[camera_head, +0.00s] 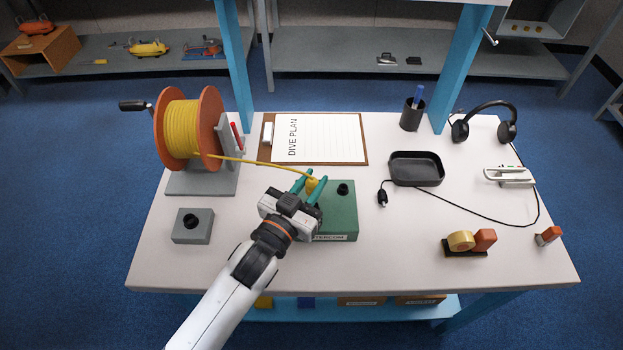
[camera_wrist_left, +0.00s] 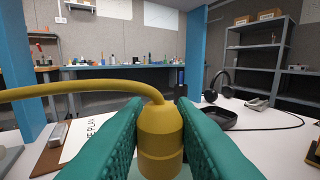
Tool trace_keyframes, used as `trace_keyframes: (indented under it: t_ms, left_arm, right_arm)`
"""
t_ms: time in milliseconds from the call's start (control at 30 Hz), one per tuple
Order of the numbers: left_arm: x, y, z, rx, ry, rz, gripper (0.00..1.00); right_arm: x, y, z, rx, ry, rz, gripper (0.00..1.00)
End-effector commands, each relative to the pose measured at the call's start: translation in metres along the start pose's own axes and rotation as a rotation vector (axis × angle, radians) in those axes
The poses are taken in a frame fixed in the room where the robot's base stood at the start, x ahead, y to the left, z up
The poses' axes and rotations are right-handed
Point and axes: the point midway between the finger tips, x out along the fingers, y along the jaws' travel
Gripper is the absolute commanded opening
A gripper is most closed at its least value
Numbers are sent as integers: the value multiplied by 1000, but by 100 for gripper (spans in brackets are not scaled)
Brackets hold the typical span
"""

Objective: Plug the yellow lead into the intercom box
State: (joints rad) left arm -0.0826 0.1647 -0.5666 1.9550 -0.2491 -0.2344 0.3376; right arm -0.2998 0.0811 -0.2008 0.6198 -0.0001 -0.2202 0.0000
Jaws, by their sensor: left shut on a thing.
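The yellow lead (camera_head: 262,163) runs from the orange and yellow reel (camera_head: 184,128) to its plug (camera_head: 312,184). My left gripper (camera_head: 312,187) is shut on the plug, with its teal fingers over the green intercom box (camera_head: 343,222). In the left wrist view the yellow plug (camera_wrist_left: 160,140) stands upright between the fingers, and its cable (camera_wrist_left: 80,90) bends off to the left. A black socket (camera_head: 343,188) shows on the box top, right of the plug. Whether the plug touches the box is hidden. My right gripper is not in view.
A grey box with a black socket (camera_head: 193,227) stands at front left. A clipboard (camera_head: 330,140) lies behind the gripper. A black tray (camera_head: 416,168), a black plug (camera_head: 382,199), a headset (camera_head: 484,122) and a tape dispenser (camera_head: 468,243) are to the right.

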Motion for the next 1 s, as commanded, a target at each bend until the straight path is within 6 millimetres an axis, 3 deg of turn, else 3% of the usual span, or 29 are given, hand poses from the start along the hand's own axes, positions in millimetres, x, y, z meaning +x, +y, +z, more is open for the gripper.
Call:
trace_keyframes:
  t_ms: [100,300,1000]
  left_arm:
    - [0,0,-15,-1,1,0,2]
    - [0,0,-24,-2,-1,0,2]
    - [0,0,-23,-2,0,0,2]
  right_arm:
    - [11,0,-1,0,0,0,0]
    - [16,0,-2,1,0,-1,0]
    - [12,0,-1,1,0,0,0]
